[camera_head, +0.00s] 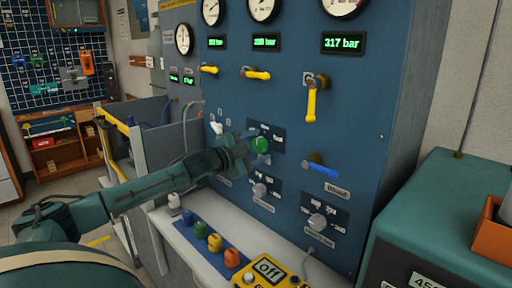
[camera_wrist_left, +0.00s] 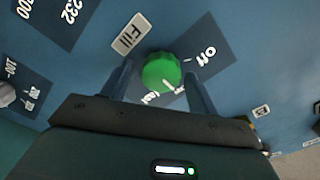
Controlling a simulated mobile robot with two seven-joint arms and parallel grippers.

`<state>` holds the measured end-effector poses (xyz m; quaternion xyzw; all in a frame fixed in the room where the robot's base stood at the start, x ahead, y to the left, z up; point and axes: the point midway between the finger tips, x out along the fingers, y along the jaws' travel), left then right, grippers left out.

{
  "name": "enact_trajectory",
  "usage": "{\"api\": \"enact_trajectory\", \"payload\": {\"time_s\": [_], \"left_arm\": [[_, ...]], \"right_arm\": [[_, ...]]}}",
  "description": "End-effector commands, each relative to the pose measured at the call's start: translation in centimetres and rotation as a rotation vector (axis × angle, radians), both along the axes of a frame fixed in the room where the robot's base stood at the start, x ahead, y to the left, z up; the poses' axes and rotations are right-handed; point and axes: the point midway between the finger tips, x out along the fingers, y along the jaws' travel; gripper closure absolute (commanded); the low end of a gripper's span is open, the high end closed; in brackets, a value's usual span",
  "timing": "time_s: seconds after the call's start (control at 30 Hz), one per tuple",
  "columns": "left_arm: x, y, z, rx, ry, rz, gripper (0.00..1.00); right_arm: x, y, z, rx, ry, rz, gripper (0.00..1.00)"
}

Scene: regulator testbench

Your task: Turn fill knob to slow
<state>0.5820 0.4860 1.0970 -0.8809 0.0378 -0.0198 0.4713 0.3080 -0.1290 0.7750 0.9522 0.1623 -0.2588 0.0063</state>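The green fill knob (camera_head: 261,145) is on a dark label plate on the blue panel. In the left wrist view the knob (camera_wrist_left: 161,71) sits below the "Fill" label (camera_wrist_left: 130,34), with "Off" printed to its right and partly hidden lettering below it. A white mark shows on the knob's lower right. My left gripper (camera_head: 247,150) is at the knob. In the wrist view its two fingers (camera_wrist_left: 159,72) stand on either side of the knob, open, with a gap showing at each side. Whether they touch it deeper down I cannot tell. My right gripper is not in view.
Grey knobs (camera_head: 260,190) and (camera_head: 318,221) are below on the panel, with a blue lever (camera_head: 323,171) and a yellow lever (camera_head: 311,104) to the right. A green machine (camera_head: 440,225) stands at right.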

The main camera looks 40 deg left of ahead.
Motion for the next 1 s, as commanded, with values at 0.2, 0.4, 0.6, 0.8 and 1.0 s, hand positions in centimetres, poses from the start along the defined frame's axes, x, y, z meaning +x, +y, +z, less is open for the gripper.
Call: {"api": "enact_trajectory", "payload": {"time_s": [0.2, 0.4, 0.6, 0.8, 1.0], "left_arm": [[0.0, 0.0, 0.0, 0.0, 0.0, 0.0, 0.35], [-0.3, 0.1, -0.1, -0.001, 0.001, 0.0, 0.35], [-1.4, 0.2, -0.4, -0.003, 0.004, 0.001, 0.35], [-2.8, 0.2, -0.3, 0.001, 0.004, -0.001, 0.35], [-4.2, 0.3, -0.3, -0.004, 0.005, -0.001, 0.35]], "right_arm": [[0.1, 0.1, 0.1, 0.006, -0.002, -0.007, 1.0], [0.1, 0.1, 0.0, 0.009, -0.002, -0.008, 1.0], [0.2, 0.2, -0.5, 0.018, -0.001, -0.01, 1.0], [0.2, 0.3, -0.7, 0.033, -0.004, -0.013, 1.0], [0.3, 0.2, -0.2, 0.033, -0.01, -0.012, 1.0]]}}
